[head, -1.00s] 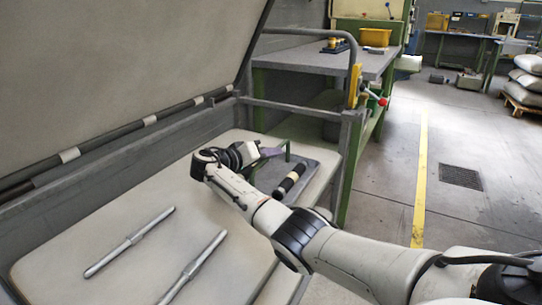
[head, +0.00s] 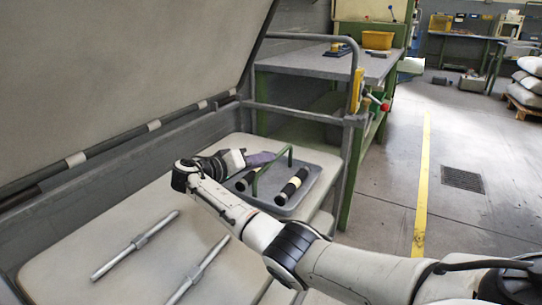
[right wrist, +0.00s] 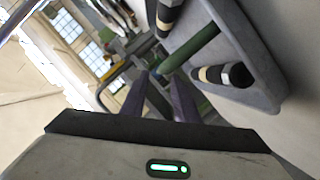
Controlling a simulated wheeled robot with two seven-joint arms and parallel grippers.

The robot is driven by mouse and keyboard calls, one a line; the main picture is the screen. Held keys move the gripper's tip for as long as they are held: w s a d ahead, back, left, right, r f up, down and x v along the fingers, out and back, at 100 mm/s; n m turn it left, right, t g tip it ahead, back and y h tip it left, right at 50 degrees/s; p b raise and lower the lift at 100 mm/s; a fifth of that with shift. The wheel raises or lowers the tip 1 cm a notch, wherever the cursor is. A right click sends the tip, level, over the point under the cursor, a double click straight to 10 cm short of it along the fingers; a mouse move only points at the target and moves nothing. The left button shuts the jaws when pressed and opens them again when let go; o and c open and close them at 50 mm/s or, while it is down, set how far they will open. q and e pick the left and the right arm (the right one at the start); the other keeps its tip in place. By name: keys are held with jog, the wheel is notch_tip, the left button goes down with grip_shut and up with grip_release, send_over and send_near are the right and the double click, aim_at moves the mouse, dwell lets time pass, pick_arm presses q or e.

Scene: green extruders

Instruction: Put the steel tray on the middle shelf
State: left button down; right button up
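The steel tray (head: 296,209) lies on the pale top surface of a trolley in the head view. It carries a green bar handle (head: 271,168) and dark cylinders with pale bands (head: 292,186). My right gripper (head: 262,158) is at the left of the handle, its purple fingers pointing at it. In the right wrist view the two fingers (right wrist: 160,98) stand apart with nothing clearly between them; the handle (right wrist: 190,50) is just beyond their tips. The tray also shows in the right wrist view (right wrist: 262,75). The middle shelf is mostly hidden under the top surface. My left gripper is out of view.
Two metal rods (head: 135,246) lie on the top surface left of my arm. A large tilted panel (head: 120,70) rises on the left. The trolley's grey rail (head: 300,110) stands behind the tray. A green-legged workbench (head: 320,65) is beyond; clear floor lies right.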

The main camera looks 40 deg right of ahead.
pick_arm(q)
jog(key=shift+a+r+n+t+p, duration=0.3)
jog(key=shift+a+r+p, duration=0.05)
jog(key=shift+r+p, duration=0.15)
pick_arm(e)
jog(key=v, duration=0.6)
jog(key=shift+c, duration=0.5)
dwell(0.3)
